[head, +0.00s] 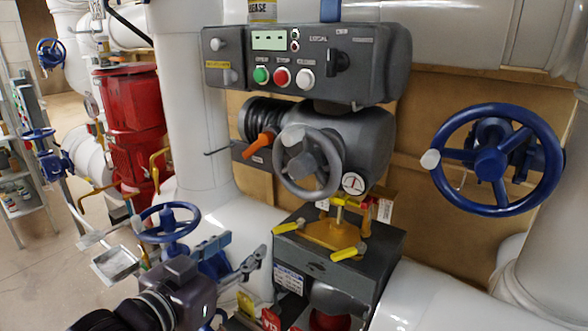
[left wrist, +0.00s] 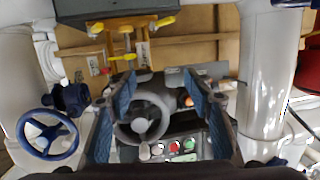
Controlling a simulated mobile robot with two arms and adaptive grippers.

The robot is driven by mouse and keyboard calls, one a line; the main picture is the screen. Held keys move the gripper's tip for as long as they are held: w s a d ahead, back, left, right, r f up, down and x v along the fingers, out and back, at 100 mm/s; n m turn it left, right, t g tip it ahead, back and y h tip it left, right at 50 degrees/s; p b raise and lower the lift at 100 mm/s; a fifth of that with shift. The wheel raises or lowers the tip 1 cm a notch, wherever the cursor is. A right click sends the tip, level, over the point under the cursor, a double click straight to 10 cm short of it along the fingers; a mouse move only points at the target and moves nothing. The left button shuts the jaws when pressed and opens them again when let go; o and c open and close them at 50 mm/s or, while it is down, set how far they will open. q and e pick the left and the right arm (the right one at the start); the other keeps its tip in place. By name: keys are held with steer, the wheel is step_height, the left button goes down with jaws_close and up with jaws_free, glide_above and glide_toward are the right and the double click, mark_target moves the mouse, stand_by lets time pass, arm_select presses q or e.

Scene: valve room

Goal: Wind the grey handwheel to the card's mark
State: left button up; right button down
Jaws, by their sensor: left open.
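The grey handwheel (head: 302,166) is on the front of the dark grey actuator (head: 365,135), with a pale knob (head: 292,137) at the top of its rim. My left gripper (head: 238,255) is open and empty, below and left of the handwheel, apart from it. In the upside-down left wrist view, the handwheel (left wrist: 143,120) shows beyond and between the open fingers (left wrist: 160,85). A round dial (head: 353,183) sits right of the handwheel. A small white card or tag (head: 385,210) hangs below it; its marks are too small to read. My right gripper is out of view.
A control box (head: 300,65) with buttons is above the handwheel, and an orange lever (head: 262,145) is to its left. A yellow-handled valve block (head: 340,240) stands below. Blue handwheels (head: 490,162) are at right and left (head: 170,222). White pipes surround the actuator.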

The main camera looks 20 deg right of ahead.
mark_target(295, 170)
arm_select(q)
steer(key=d+r+m+h, duration=0.4)
steer(key=d+r, duration=0.2)
steer(key=r, duration=0.6)
steer(key=shift+g, duration=0.4)
steer(key=p+x, duration=0.2)
steer(key=x, duration=0.5)
steer(key=shift+s+d+f+p, duration=0.1)
steer(key=shift+p, duration=0.3)
steer(key=shift+c, duration=0.6)
jaws_close()
